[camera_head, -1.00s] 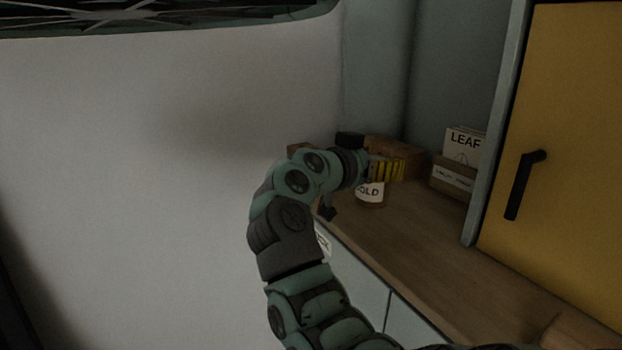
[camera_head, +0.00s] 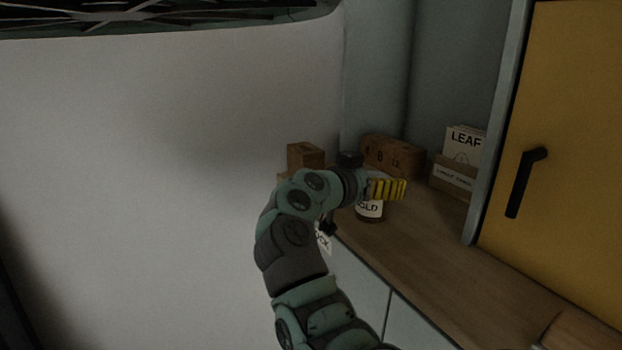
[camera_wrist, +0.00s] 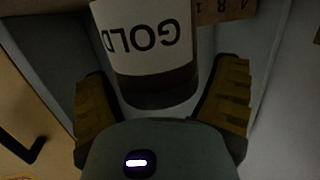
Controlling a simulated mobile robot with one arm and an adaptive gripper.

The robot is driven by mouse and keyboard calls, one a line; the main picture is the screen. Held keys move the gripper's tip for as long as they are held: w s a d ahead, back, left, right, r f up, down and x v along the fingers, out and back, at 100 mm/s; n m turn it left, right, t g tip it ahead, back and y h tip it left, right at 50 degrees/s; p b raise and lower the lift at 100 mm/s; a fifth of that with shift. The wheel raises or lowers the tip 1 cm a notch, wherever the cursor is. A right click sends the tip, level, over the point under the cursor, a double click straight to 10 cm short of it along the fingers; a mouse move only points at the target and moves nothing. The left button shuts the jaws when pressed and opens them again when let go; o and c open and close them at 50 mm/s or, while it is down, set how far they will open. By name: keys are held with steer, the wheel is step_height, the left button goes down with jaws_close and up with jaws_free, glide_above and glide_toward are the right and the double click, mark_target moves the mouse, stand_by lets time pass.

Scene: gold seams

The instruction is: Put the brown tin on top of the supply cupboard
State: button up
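The brown tin (camera_head: 370,209), with a white label reading GOLD, is upright at the counter's left end in the head view. In the wrist view the tin (camera_wrist: 148,50) appears upside down, large and left of centre. My gripper (camera_head: 388,189) is just above and in front of it in the head view, hiding its top. In the wrist view my gripper (camera_wrist: 168,95) has its yellow fingers spread wide to either side of the tin. A gap shows on the right; the left finger is close to the tin, and contact is unclear. I cannot tell which unit is the supply cupboard.
Brown boxes stand behind the tin (camera_head: 392,156) and to its left (camera_head: 305,155). A white box reading LEAF (camera_head: 464,143) sits on a labelled box (camera_head: 454,176). A yellow door (camera_head: 570,130) with a dark handle stands right.

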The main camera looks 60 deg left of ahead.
steer(key=shift+o, duration=0.9)
steer(key=shift+r, duration=0.1)
steer(key=shift+s, duration=0.3)
steer(key=v, duration=1.1)
steer(key=shift+s, duration=0.3)
steer(key=shift+d, duration=0.1)
